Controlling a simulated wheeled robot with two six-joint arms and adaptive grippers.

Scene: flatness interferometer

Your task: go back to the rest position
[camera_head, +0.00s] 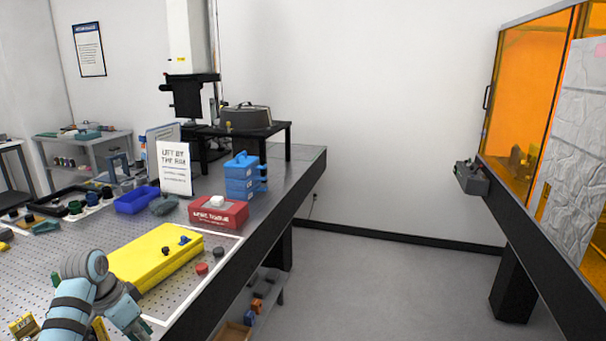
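My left arm comes in at the bottom left in the head view, over the near part of the perforated optical table (50,260). The dark and light-teal end of this arm (127,310) is beside the near end of a long yellow case (155,257). Its fingers are too small and partly cut off, so I cannot tell whether they are open or shut. I see nothing clearly held. My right arm and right gripper are out of view.
A red box (218,213), blue stacked cases (243,178), a white sign (174,168) and a blue bin (137,200) stand on the table. A bench with an orange-panelled enclosure (530,90) is at right. The floor between (385,285) is clear.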

